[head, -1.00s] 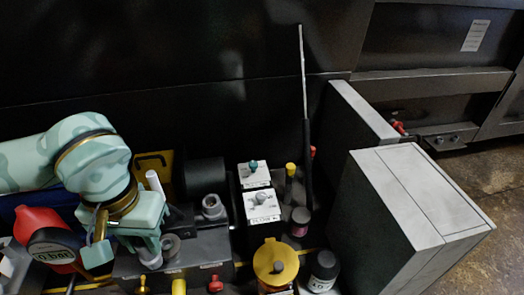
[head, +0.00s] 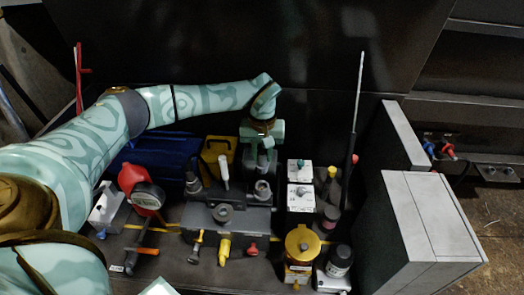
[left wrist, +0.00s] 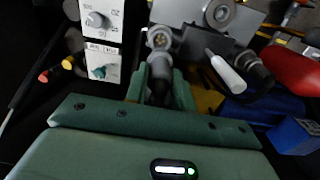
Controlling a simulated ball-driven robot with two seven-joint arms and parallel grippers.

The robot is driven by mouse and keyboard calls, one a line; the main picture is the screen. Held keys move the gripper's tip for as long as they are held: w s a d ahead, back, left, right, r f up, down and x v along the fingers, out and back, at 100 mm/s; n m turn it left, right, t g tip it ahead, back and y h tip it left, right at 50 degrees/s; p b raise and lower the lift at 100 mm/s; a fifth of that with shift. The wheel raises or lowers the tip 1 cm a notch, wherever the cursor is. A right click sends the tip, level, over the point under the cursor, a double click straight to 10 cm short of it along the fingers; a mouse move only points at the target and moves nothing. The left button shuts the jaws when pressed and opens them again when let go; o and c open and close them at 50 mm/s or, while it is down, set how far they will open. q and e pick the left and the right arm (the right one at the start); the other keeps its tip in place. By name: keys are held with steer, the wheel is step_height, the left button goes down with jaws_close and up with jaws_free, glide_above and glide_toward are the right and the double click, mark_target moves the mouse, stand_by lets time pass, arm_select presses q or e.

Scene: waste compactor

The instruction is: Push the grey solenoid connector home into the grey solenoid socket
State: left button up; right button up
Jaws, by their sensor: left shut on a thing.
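My left gripper (head: 263,152) points down over the back of the dark valve block (head: 248,222). It is shut on the grey solenoid connector, a dark grey cylinder that shows between the green fingers in the left wrist view (left wrist: 160,66). In the head view the connector is mostly hidden by the gripper. The grey solenoid socket (head: 262,188) stands upright on the block, just in front of the gripper. In the left wrist view the socket's round face (left wrist: 158,38) shows uncovered, close beyond the connector's end. Whether they touch is unclear. My right gripper is out of view.
A white-handled part (head: 223,172) and a dark upright plug (head: 192,182) stand left of the socket. White boxes with knobs (head: 300,195) are close on the right.

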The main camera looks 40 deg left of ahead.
mark_target(262, 167)
arm_select(q)
steer(key=shift+r, duration=0.15)
steer(key=shift+f, duration=0.25)
steer(key=shift+f+b, duration=1)
steer(key=shift+f, duration=1.75)
steer(key=shift+p, duration=0.55)
steer(key=shift+s+f+b, duration=0.1)
steer(key=shift+f+b, duration=0.65)
steer(key=shift+f, duration=0.95)
steer(key=o, duration=1)
